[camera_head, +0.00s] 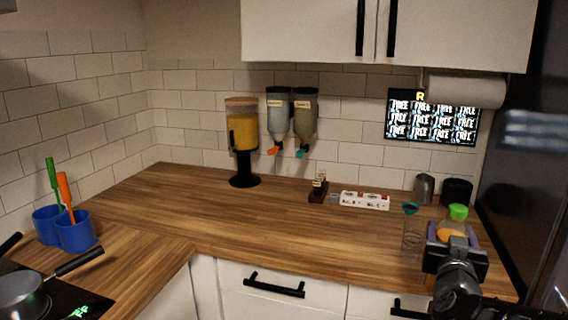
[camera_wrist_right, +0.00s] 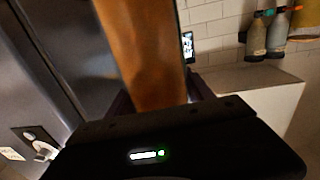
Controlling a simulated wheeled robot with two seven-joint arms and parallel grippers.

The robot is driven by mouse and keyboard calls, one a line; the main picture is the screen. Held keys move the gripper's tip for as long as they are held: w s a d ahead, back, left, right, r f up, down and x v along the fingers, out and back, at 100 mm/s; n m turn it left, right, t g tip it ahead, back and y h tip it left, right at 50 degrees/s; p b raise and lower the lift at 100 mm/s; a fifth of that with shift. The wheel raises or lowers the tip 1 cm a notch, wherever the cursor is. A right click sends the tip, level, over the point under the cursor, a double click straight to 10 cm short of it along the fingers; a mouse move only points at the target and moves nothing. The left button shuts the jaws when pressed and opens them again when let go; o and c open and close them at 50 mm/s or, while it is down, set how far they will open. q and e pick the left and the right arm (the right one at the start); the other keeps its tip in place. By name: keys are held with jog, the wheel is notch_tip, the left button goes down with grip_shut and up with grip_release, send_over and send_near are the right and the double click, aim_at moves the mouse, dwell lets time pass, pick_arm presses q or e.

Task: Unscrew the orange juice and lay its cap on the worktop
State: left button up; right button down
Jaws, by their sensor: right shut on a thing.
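My right gripper (camera_head: 452,232) is at the right end of the worktop, shut on the orange juice (camera_head: 447,237). In the right wrist view the orange juice (camera_wrist_right: 140,50) is a tall orange body between my fingers. A green cap (camera_head: 458,211) shows just above and behind the gripper in the head view; it seems to be on the bottle's top, but I cannot see the join. The gripper hides most of the bottle, and whether its base touches the wooden worktop (camera_head: 270,220) cannot be told. My left gripper is not in view.
A clear glass (camera_head: 412,240) stands just left of my right gripper. A metal pitcher (camera_head: 424,187) and a black container (camera_head: 457,191) are behind it. A white box (camera_head: 365,201), a small brown stand (camera_head: 318,190) and a yellow-filled dispenser (camera_head: 242,135) stand along the back. The middle worktop is clear.

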jog(key=a+f+n+y, duration=0.2)
jog(key=a+f+y, duration=0.1)
jog(key=a+f, duration=0.6)
jog(key=w+a+f+n+t+y, duration=0.1)
jog(key=a+f+n+y, duration=0.2)
jog(key=a+f, duration=0.6)
notch_tip(320, 180, down, 5)
jog(key=shift+t+y, duration=0.3)
jog(key=shift+y, duration=0.5)
jog(key=shift+w+a, duration=0.1)
jog(key=s+a+f+n+g+y, duration=0.2)
jog(key=s+a+f+n+y, duration=0.1)
jog(key=a, duration=0.4)
jog(key=s+a+f+n+g+y, duration=0.2)
jog(key=s+a+f+n+y, duration=0.1)
jog(key=s+a+n+y, duration=0.2)
jog(key=s+a+y, duration=0.2)
jog(key=a+y, duration=0.1)
jog(key=shift+s+a+f+y, duration=0.2)
jog(key=shift+s+f+y, duration=0.1)
jog(key=shift+f, duration=0.1)
